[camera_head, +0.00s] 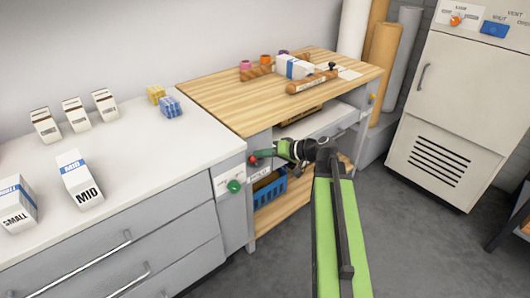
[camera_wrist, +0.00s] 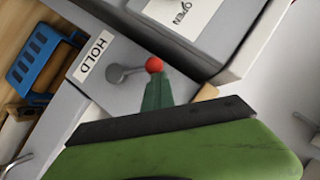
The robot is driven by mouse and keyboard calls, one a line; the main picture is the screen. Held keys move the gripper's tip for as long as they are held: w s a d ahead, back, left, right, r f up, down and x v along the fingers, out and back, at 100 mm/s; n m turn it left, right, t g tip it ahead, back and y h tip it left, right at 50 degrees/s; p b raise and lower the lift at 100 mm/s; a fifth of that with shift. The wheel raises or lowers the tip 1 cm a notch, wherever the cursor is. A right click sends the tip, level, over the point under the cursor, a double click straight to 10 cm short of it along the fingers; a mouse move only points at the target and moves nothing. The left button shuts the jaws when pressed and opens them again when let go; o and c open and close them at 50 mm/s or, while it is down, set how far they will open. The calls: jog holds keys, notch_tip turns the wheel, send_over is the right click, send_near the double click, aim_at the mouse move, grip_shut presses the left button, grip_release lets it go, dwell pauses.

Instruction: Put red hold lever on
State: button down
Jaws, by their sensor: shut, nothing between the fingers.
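The red hold lever shows in the wrist view as a grey arm with a red ball (camera_wrist: 154,64) at its end. Its round grey pivot (camera_wrist: 114,74) sits beside a white HOLD label (camera_wrist: 96,58). The lever arm runs from the pivot toward the right of the picture. The red ball (camera_head: 252,159) also shows in the head view, on the cabinet front below the wooden top. My gripper (camera_wrist: 156,84) is shut and empty, its green fingertips right at the ball. I cannot tell whether they touch it. In the head view my gripper (camera_head: 261,155) reaches in from the right.
A blue crate (camera_head: 270,188) stands on the shelf below. The wooden worktop (camera_head: 220,92) and white counter (camera_head: 130,130) are close by. Grey floor is free at right.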

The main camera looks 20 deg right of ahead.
jog(key=shift+f, duration=0.1)
jog(key=w+r+p+v, duration=0.1)
jog(key=r+p+v, duration=0.1)
jog(key=p+v, duration=0.5)
jog(key=v, duration=0.5)
jog(key=shift+d+r+p, duration=0.3)
jog(key=shift+d+r, duration=0.1)
jog(key=shift+d, duration=0.05)
jog(key=shift+w, duration=0.1)
jog(key=s+a+f+n+g+h, duration=0.1)
jog(key=s+a+f+g+h, duration=0.3)
jog(key=a+f, duration=0.45)
jog(key=s+a+f+g+h, duration=0.2)
jog(key=a+f+g+h, duration=0.3)
jog(key=a, duration=0.7)
notch_tip(320, 180, up, 20)
jog(key=p, duration=2.1)
jog(key=shift+s+d+g, duration=0.15)
jog(key=shift+d+g, duration=0.1)
jog(key=shift+g, duration=0.05)
